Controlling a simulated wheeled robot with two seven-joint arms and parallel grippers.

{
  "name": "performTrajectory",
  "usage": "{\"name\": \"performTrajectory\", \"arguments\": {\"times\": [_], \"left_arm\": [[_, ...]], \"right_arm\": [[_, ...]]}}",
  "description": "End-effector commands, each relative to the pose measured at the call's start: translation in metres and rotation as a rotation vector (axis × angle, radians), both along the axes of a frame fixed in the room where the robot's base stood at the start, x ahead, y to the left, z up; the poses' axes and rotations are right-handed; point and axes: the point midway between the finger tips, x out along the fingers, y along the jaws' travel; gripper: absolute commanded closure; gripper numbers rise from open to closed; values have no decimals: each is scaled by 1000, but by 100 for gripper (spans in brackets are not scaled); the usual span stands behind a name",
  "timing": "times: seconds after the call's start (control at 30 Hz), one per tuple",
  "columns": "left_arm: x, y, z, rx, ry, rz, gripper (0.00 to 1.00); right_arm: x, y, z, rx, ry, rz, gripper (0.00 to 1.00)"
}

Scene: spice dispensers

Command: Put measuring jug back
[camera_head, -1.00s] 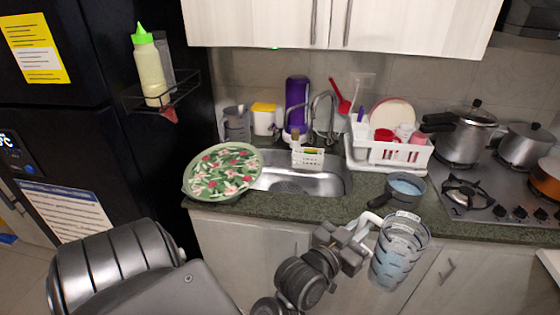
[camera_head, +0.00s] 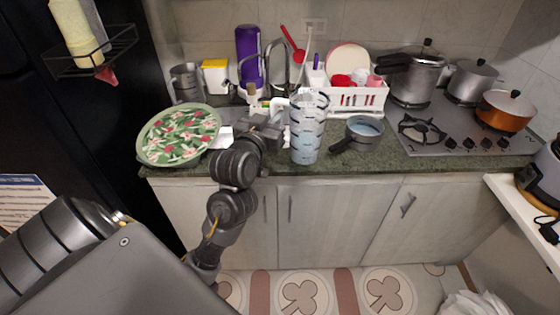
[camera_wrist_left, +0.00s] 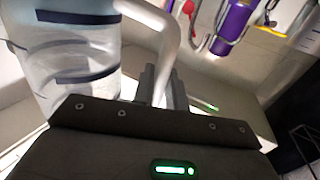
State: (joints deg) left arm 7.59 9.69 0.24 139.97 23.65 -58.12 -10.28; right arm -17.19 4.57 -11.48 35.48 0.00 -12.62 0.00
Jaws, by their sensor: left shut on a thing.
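The measuring jug (camera_head: 306,130) is clear, with dark markings and bluish contents or tint. It is upright in front of the sink, at the counter's front edge in the head view. My left gripper (camera_head: 276,127) is at the jug's left side, shut on its pale handle. In the left wrist view the jug (camera_wrist_left: 70,60) fills the left, and its handle (camera_wrist_left: 165,35) runs down between my gripper's fingers (camera_wrist_left: 162,88). I cannot tell whether the jug's base touches the counter. My right gripper is not in view.
A grey saucepan (camera_head: 364,130) stands just right of the jug. A floral plate (camera_head: 178,134) lies at the left of the counter. A white dish rack (camera_head: 356,98), the tap and a purple bottle (camera_head: 249,54) are behind. The stove (camera_head: 455,128) is at the right.

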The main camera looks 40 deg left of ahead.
Motion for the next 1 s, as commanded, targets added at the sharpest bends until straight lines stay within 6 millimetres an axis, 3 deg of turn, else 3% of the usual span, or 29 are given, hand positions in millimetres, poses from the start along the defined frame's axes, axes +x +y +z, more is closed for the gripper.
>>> {"name": "performTrajectory", "arguments": {"times": [0.27, 0.47, 0.7, 1.0], "left_arm": [[4, 11, -1, 4, 0, 8, 100], [19, 40, -14, 11, 4, 9, 100], [46, 89, -42, 2, 5, 8, 100], [63, 118, -85, -2, -3, 6, 100]], "right_arm": [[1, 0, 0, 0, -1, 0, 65], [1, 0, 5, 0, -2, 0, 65], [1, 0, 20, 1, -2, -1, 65], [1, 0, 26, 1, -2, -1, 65]]}}
